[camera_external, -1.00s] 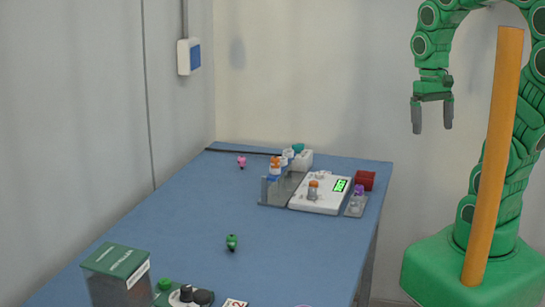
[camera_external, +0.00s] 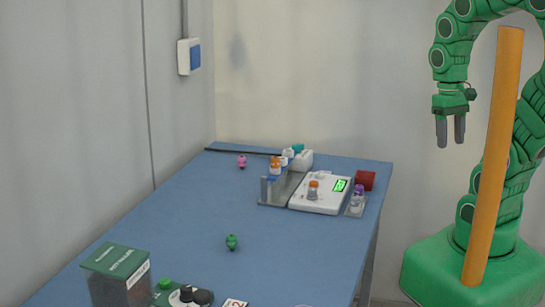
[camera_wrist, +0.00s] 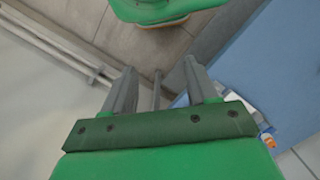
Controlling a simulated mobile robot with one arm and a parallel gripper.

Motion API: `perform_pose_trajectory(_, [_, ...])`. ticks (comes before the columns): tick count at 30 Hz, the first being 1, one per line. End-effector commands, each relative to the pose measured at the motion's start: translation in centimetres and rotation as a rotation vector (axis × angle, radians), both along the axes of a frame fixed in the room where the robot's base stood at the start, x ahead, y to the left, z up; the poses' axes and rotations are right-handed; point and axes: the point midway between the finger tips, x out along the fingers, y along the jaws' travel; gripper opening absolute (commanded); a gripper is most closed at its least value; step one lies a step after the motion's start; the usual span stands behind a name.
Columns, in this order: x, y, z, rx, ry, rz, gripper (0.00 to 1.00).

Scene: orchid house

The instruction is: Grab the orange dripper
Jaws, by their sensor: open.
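Two small orange-capped droppers show in the external view. One orange-capped dropper (camera_external: 313,190) stands upright on the white scale (camera_external: 318,208); another (camera_external: 275,164) is at the grey rack (camera_external: 284,188) to its left. I cannot tell which is the orange dripper. In the wrist view a small orange-topped item (camera_wrist: 269,141) shows at the right edge, partly cut off. My gripper (camera_external: 450,143) is open and empty, pointing down, well to the right of the blue table and above its level. Its fingers also show in the wrist view (camera_wrist: 162,85).
An orange post (camera_external: 495,150) stands in front of my arm. On the blue table (camera_external: 185,225) are a red box (camera_external: 365,180), a purple-capped bottle (camera_external: 358,194), a green figure (camera_external: 232,242), a pink figure (camera_external: 241,161) and a dark green-lidded box (camera_external: 118,275). The table's middle is mostly clear.

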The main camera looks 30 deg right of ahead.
Motion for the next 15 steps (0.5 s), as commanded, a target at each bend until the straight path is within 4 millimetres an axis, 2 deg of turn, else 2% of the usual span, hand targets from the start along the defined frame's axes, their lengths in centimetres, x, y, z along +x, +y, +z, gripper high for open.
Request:
perform_pose_trajectory(5, [0.2, 0.3, -0.1, 0.007, 0.003, -0.004, 0.58])
perform_pose_trajectory(8, [1.0, 1.2, -0.2, 0.033, 0.01, -0.021, 0.58])
perform_pose_trajectory(15, [4.7, 5.5, -0.7, 0.158, 0.047, -0.121, 0.58])
